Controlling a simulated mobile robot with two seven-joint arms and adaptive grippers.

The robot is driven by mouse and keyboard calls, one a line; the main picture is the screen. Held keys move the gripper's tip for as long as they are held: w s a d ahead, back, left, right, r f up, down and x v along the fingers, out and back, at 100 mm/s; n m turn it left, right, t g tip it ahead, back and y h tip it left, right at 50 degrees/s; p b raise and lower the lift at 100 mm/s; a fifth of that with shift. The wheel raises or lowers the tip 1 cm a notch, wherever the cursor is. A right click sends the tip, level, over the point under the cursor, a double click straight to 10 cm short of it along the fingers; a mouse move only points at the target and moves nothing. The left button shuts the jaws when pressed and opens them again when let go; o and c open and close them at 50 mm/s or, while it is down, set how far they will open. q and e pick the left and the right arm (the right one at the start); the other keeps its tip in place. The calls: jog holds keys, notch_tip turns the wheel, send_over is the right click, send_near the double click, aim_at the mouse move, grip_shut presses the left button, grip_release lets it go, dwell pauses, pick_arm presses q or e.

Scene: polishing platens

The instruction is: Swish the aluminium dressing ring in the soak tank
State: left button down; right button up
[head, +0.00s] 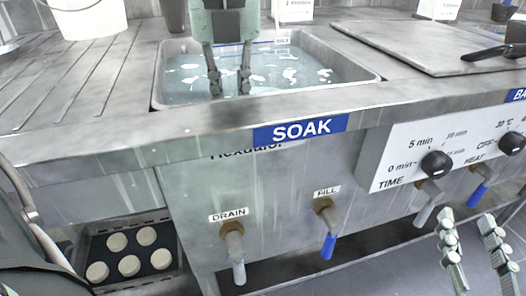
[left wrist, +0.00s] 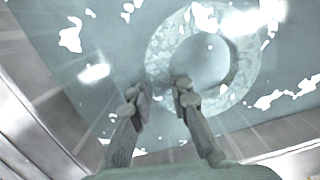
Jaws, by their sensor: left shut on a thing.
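The soak tank (head: 160,78) is a metal basin of pale blue water sunk in the bench, behind the blue SOAK label. My left gripper (head: 230,88) points down into it, its fingertips at the water. In the left wrist view, a pale, flat ring (left wrist: 163,52) with a round hole lies at the fingertips. My left gripper (left wrist: 161,92) is shut on its near edge, with the fingers a ring's width apart. Glints partly cover the ring, and I cannot make it out in the head view. My right gripper (head: 467,225) is open and empty at the lower right, in front of the bench.
A white bucket (head: 88,18) stands at the back left. A metal plate (head: 425,42) lies right of the tank, with a dark-handled tool on it. DRAIN (head: 234,250) and FILL (head: 327,225) taps and black knobs (head: 435,164) project from the front. A tray of pale discs sits below left.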

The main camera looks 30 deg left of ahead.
pick_arm(q)
jog(key=shift+f, duration=0.25)
jog(key=shift+r, duration=0.15)
jog(key=shift+r+p, duration=0.5)
jog(key=shift+r, duration=0.5)
jog(key=shift+f+b, duration=1.15)
jog(key=shift+b, duration=0.1)
jog(key=shift+r, duration=0.2)
